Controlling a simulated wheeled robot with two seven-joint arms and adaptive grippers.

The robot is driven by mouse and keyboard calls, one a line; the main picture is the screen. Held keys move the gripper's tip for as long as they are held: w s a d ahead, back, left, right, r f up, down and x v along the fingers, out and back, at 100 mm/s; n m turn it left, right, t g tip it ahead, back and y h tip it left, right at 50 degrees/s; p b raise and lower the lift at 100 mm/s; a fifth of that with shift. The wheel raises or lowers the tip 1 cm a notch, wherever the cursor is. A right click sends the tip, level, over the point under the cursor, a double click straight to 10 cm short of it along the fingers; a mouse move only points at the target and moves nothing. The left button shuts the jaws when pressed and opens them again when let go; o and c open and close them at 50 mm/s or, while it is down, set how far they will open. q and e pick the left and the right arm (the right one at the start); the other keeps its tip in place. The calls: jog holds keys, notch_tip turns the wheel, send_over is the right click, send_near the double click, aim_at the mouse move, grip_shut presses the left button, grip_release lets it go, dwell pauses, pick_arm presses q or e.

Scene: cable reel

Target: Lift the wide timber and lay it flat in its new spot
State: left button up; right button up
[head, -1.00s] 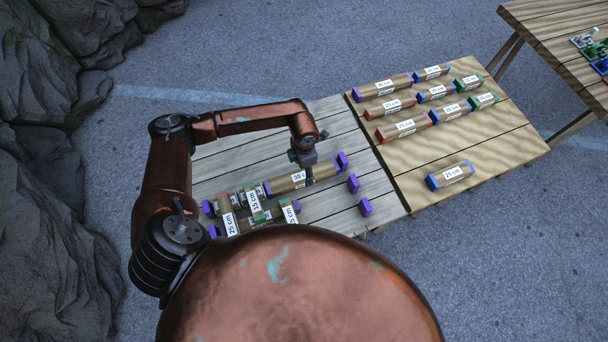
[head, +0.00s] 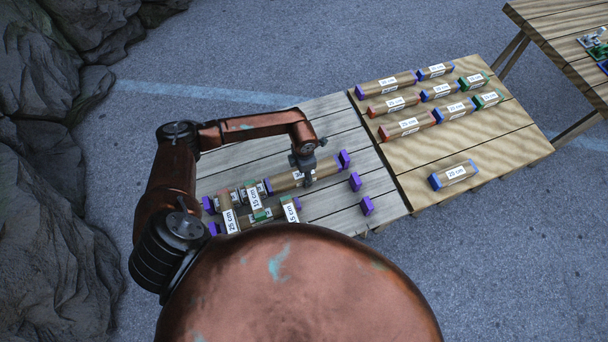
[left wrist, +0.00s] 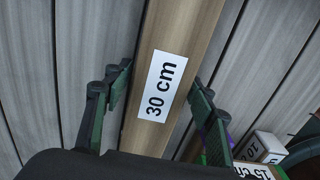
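The wide timber (head: 280,182), a brown beam labelled 30 cm, lies on the grey plank table, with purple blocks at its ends. My left gripper (head: 308,176) points down over it in the head view and hides part of its label. In the left wrist view the timber (left wrist: 180,50) runs between the two green and black fingers of the left gripper (left wrist: 160,95). The fingers are apart, one on each side and close to its edges. I cannot tell whether they touch it. My right gripper is not in view.
Shorter labelled timbers (head: 254,199) lie crossed beside the wide timber at left. Loose purple blocks (head: 355,182) stand to its right. An adjoining tan table (head: 420,165) holds several labelled timbers, one 20 cm timber (head: 454,175) apart from the others. Rocks (head: 40,200) line the left.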

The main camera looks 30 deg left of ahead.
pick_arm(q)
jog(key=c, duration=1.2)
jog(key=shift+o, duration=0.2)
jog(key=shift+r, duration=0.1)
